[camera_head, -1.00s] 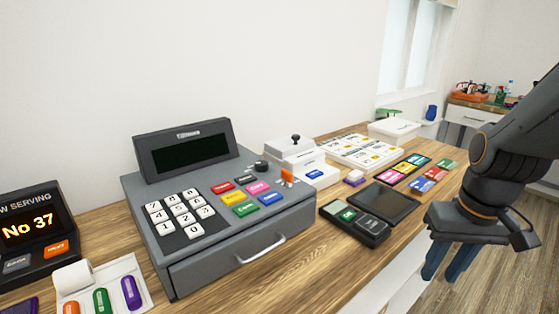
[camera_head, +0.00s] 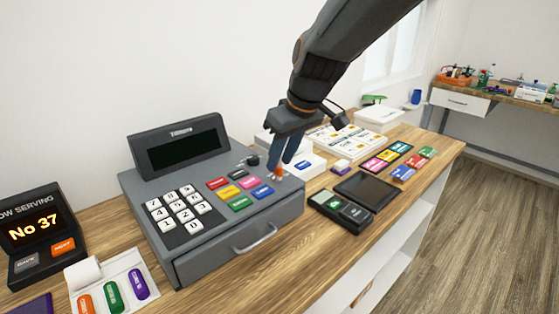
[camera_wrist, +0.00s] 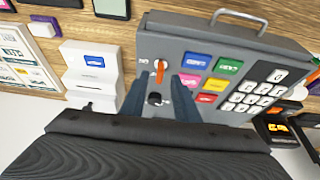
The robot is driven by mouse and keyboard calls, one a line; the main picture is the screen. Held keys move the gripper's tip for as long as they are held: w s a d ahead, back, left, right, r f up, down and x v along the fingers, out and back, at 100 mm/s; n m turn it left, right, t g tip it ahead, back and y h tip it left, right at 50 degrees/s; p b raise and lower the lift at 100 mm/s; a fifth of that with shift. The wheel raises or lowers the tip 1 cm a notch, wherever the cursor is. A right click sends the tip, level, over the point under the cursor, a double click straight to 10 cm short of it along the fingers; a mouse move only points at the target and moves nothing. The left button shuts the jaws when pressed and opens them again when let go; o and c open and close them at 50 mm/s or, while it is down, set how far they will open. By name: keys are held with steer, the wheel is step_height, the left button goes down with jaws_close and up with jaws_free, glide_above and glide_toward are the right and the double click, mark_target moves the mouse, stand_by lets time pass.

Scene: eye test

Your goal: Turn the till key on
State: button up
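The grey till (camera_head: 158,222) stands on the wooden counter with its screen (camera_head: 186,150) dark and its drawer closed. The orange till key (camera_head: 279,173) is at the right of the till's top; in the wrist view it stands in a pale round lock (camera_wrist: 160,68), in line with the lock's length toward the black knob. My gripper (camera_head: 281,160) is over the key, pointing down. In the wrist view its two blue fingers (camera_wrist: 162,80) are apart, one on each side of the key, with gaps showing. I cannot tell how far the tips are above the till top.
A black knob (camera_head: 253,160) sits beside the key, and coloured buttons (camera_head: 239,202) lie left of it. A white printer (camera_head: 305,166) stands close behind on the right. A card reader (camera_head: 341,212) and a dark tablet (camera_head: 364,187) lie to the right.

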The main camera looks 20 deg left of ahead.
mark_target(277, 172)
steer(key=shift+x, duration=1.1)
jaws_close()
